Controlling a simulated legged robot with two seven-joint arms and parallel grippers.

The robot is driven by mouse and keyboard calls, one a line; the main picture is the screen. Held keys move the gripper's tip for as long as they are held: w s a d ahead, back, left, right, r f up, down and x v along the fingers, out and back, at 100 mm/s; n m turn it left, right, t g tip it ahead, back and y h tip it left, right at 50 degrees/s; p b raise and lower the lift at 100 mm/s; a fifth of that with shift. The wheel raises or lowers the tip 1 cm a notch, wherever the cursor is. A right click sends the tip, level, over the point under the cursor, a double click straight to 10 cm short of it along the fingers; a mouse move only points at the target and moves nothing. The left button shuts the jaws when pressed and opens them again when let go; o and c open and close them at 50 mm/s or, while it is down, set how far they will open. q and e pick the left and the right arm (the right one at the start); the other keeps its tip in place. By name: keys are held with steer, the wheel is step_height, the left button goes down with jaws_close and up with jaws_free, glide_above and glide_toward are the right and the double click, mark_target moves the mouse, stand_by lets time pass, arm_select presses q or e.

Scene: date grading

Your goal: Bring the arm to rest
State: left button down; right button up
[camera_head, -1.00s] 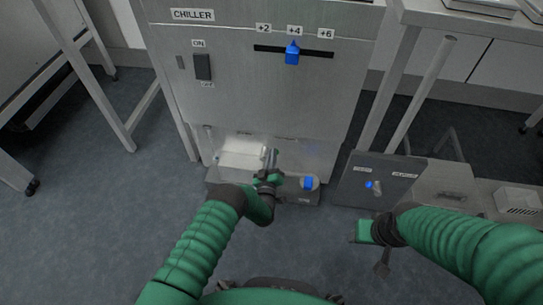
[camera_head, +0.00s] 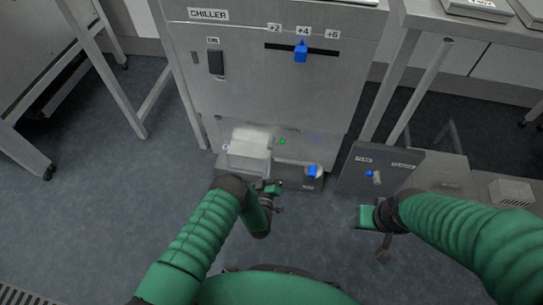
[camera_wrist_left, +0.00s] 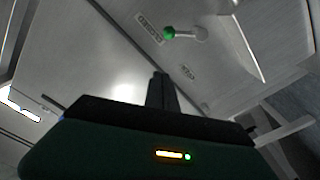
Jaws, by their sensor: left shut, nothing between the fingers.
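My left gripper (camera_head: 275,190) is low in front of the chiller (camera_head: 275,85), just right of the grey box at its foot. In the left wrist view its fingers (camera_wrist_left: 162,92) are together with nothing between them. A metal panel with a green-tipped lever (camera_wrist_left: 185,34) lies beyond them. In the head view a small green spot (camera_head: 282,141) shows on the chiller's lower front. My right gripper (camera_head: 382,248) hangs low at the right, dark and small; its finger gap is unclear.
The chiller has a blue slider (camera_head: 301,51) near +4 and a black switch (camera_head: 216,63). A grey box with a pale top (camera_head: 243,165) and a blue knob (camera_head: 312,171) sit at its foot. A dark panel (camera_head: 376,165) stands right. Floor (camera_head: 90,215) at left is clear.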

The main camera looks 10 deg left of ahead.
arm_select(q)
steer(key=shift+w, duration=0.1)
stand_by(0.3)
steer(key=w+r+m+g+h, duration=0.1)
steer(key=w+r+m+g, duration=0.3)
steer(key=r, duration=0.5)
steer(key=s+a+r+m+g, duration=0.1)
steer(key=s+a+r+g, duration=0.2)
steer(key=s+r+g, duration=0.15)
steer(key=s+a+r+m+g, duration=0.1)
steer(key=s+a+r+g, duration=0.15)
steer(key=s, duration=0.65)
steer(key=s+a+r+g+y, duration=0.1)
steer(key=s+a+r+g, duration=0.15)
steer(key=s, duration=0.55)
steer(key=s+a+r+m+g, duration=0.1)
steer(key=s+a+r+g, duration=0.15)
steer(key=s, duration=0.65)
steer(key=w+p+v, duration=0.2)
steer(key=p+v, duration=0.9)
steer(key=w+r+p+v, duration=0.1)
steer(key=w+p+v, duration=0.2)
steer(key=p+v, duration=0.9)
steer(key=w+r+p+v, duration=0.1)
steer(key=w+p+v, duration=0.2)
steer(key=p+v, duration=0.8)
steer(key=shift+s+r+p, duration=0.3)
steer(key=shift+r+p, duration=0.1)
steer(key=shift+p, duration=0.15)
